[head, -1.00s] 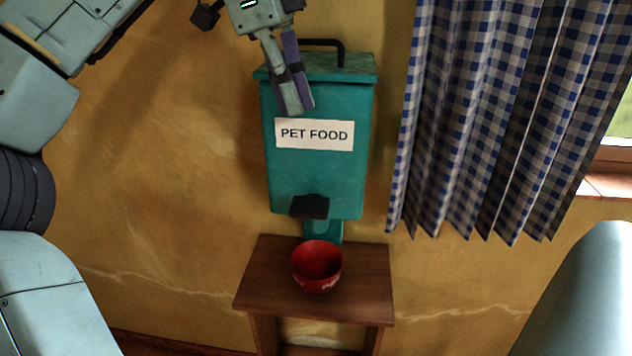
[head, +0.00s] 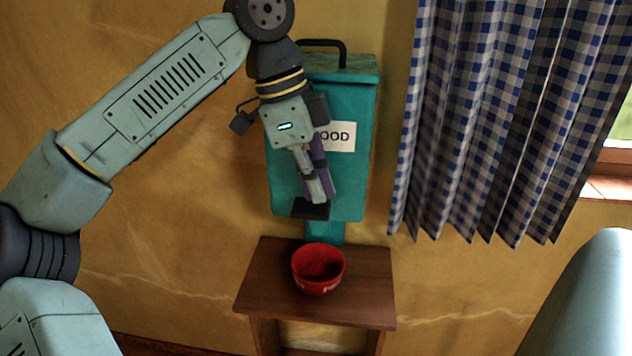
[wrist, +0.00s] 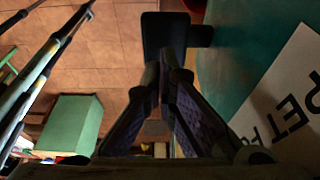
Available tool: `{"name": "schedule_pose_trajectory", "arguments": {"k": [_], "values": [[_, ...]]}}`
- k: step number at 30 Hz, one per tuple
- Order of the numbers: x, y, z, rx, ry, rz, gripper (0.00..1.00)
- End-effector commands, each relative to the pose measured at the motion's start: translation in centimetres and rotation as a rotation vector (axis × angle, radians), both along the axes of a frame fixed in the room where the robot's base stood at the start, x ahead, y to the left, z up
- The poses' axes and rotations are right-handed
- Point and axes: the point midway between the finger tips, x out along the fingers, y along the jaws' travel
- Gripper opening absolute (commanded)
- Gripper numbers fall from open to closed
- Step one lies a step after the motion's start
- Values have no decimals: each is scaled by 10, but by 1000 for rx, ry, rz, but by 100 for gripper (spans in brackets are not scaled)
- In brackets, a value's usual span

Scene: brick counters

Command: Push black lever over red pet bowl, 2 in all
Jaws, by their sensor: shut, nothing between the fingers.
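The black lever (head: 310,211) sticks out at the bottom front of the teal pet food dispenser (head: 345,185). The red bowl (head: 319,283) stands upright on a small wooden table, below the lever and the dispenser's spout. My gripper (head: 322,199) points down with its fingers shut and empty, its tips just above or at the lever. I cannot tell whether they touch it. In the wrist view a black flat shape, the lever (wrist: 165,35), lies just beyond the closed fingertips (wrist: 168,72). The bowl's inside is dark and its contents are unclear.
The wooden table (head: 362,292) stands against the yellow wall. A checked curtain (head: 480,120) hangs to the right of the dispenser. The dispenser's label is partly hidden by my wrist. The wall to the left is bare.

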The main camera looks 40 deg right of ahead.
Motion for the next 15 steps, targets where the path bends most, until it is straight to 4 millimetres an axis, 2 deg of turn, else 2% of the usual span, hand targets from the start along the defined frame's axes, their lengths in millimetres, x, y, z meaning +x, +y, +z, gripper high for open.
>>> {"name": "schedule_pose_trajectory", "arguments": {"k": [12, 15], "values": [[0, 0, -4, -1, -1, 0, 0], [0, 0, -14, 0, -1, 1, 0]]}}
